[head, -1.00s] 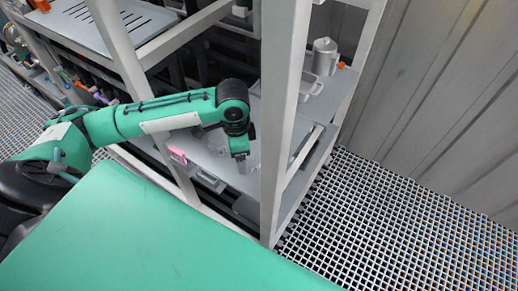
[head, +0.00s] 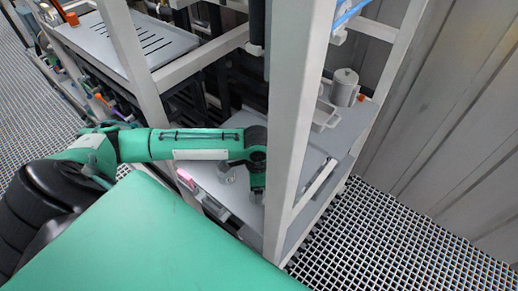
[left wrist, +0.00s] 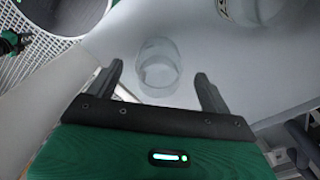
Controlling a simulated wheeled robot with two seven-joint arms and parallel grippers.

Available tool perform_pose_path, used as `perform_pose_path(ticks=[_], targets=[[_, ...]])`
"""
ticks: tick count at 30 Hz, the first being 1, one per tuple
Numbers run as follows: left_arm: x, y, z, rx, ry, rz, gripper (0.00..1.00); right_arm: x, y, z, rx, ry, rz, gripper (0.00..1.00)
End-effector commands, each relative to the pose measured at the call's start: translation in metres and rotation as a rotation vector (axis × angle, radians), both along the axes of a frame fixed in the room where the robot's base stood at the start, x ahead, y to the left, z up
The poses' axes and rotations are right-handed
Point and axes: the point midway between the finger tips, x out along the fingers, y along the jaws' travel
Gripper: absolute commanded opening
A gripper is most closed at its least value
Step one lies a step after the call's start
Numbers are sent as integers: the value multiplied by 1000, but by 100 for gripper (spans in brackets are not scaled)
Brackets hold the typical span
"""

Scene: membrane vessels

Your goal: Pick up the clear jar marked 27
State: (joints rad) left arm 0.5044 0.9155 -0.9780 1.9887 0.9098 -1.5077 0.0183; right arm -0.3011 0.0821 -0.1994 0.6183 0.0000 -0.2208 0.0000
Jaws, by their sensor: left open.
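A clear jar (left wrist: 158,68) stands on the grey shelf in the left wrist view, just beyond and between the two fingertips. No marking on it can be read. My left gripper (left wrist: 158,88) is open, with one dark finger on each side of the jar's near edge, and holds nothing. In the head view, my left gripper (head: 257,197) points down over the shelf, partly blurred. My right gripper is not in view.
A white rack post (head: 300,130) stands close to the right of my left gripper. A lidded grey canister (head: 344,87) and a clear tray (head: 326,116) are further back on the shelf (head: 291,154). Another round clear vessel (left wrist: 250,10) is at the wrist view's top right.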

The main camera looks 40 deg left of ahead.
Motion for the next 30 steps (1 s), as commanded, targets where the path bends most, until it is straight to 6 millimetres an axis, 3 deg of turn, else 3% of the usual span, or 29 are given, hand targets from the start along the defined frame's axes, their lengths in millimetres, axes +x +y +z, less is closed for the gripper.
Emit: perform_pose_path(ticks=[3, 9, 17, 18, 25, 30], targets=[[1, -3, -15, 0, 5, 1, 83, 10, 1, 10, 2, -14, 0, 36], [3, -4, -42, 0, 3, -1, 83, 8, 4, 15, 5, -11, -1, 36], [3, -4, -47, -1, 1, -1, 83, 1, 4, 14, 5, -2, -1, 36], [3, -4, -47, -1, 1, -1, 81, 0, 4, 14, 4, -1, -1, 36], [3, -3, -47, -1, 1, -1, 35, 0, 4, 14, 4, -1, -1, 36], [3, -3, -47, -1, 1, -1, 34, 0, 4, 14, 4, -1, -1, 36]])
